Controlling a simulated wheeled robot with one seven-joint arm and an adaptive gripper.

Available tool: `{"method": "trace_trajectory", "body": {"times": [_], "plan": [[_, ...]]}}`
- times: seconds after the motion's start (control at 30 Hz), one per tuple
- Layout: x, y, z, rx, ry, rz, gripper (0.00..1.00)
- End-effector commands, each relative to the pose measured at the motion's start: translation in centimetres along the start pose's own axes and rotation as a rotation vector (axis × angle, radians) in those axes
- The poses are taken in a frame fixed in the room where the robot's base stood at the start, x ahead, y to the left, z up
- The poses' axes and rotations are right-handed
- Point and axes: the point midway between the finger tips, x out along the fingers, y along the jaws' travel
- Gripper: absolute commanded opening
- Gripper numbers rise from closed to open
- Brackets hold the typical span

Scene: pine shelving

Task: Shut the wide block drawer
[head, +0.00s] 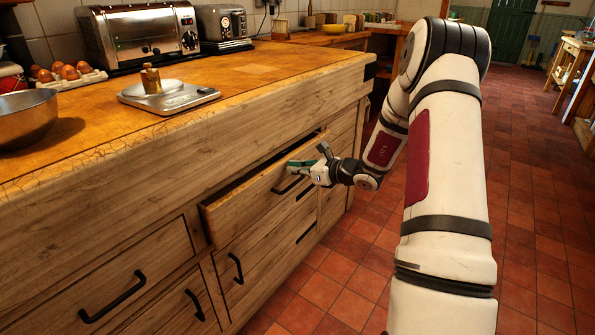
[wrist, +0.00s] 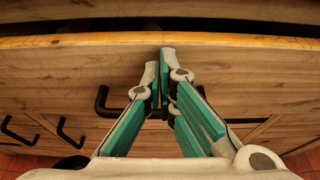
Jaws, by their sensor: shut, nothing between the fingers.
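The wide block drawer (head: 240,205) stands pulled out from the wooden block in the head view, with a dark gap behind its front. Its front panel (wrist: 60,68) spans the wrist view, with its top edge near the top of the picture. My gripper (head: 293,165) is at this drawer front, near the top edge and just above the black handle (head: 284,188). In the wrist view my gripper (wrist: 164,60) is shut and empty, its tips together against or very close to the panel; I cannot tell if they touch. The handle (wrist: 103,104) is partly hidden behind the fingers.
Other drawers with black handles (head: 112,297) sit flush below and to the left. The worktop (head: 100,135) above overhangs slightly and carries a scale (head: 170,98), a toaster (head: 140,35) and eggs (head: 67,70). The red tiled floor (head: 345,275) to the right is clear.

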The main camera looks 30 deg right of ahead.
Motion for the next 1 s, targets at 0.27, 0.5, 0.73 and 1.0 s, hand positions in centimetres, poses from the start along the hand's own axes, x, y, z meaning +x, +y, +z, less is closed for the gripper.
{"method": "trace_trajectory", "body": {"times": [0.27, 0.5, 0.73, 1.0], "plan": [[2.1, 0.1, 0.6, -0.002, -0.001, 0.004, 0.0], [4.8, 0.1, 1.5, 0.0, 0.0, 0.001, 0.0], [4.9, 0.1, 1.6, 0.0, -0.002, 0.002, 0.0], [4.0, -0.6, 1.3, 0.0, -0.001, 0.002, 0.0]]}}
